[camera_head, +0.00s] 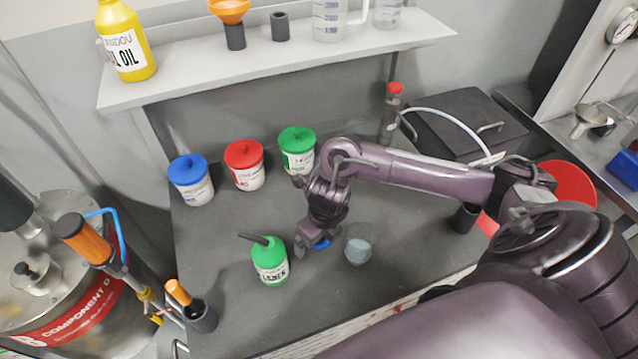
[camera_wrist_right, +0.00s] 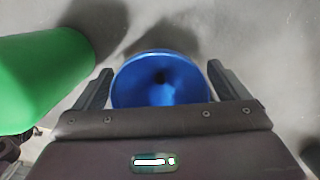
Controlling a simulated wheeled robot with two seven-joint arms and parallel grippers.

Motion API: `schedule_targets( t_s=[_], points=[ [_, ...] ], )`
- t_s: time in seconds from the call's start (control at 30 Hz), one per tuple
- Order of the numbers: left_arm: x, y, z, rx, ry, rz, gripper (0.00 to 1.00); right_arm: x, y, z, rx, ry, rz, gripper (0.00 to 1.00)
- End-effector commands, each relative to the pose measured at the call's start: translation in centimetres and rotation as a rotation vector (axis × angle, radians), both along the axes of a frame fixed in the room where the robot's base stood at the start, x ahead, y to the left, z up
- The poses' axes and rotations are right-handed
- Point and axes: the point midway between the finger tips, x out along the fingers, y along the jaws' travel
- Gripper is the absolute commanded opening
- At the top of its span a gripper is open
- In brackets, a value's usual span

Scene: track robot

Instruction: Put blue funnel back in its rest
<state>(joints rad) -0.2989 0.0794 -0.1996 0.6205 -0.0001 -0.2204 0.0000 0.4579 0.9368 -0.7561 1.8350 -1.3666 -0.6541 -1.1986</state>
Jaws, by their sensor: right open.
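The blue funnel (camera_wrist_right: 160,75) shows its wide round mouth in the right wrist view. My right gripper (camera_wrist_right: 162,84) is open, with one finger on each side of the funnel. I cannot tell whether the fingers touch it. In the head view, only a bit of the blue funnel (camera_head: 322,243) shows beside my right gripper (camera_head: 312,240), low over the dark table. An empty dark cylindrical holder (camera_head: 280,27) stands on the shelf, next to a similar holder (camera_head: 235,38) with an orange funnel (camera_head: 229,10) in it. My left gripper is out of view.
A green bottle (camera_head: 270,262) stands close left of my right gripper. A clear cup (camera_head: 358,250) is at its right. Blue, red and green-lidded tubs (camera_head: 297,152) stand behind. The white shelf (camera_head: 180,82) also bears a yellow oil bottle (camera_head: 126,40) and a measuring jug (camera_head: 328,20).

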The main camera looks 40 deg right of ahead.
Motion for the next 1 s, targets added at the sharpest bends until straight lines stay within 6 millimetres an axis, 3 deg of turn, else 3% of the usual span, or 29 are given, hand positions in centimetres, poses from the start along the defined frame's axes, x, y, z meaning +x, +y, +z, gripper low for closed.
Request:
schedule_targets(
  t_s=[0.13,0.5,0.77,1.0],
  points=[
    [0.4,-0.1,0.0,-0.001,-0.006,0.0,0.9,0.0,0.0,0.0,0.0,0.0,0.0,0.93],
    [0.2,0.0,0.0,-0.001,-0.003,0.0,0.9,0.0,0.0,0.0,0.0,0.0,0.0,0.45],
    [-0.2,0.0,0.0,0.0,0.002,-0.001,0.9,0.0,0.0,0.2,0.0,-0.001,0.0,0.43],
    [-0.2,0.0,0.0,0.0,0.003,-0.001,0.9,0.2,0.0,2.2,0.0,-0.005,0.003,0.43]
  ],
)
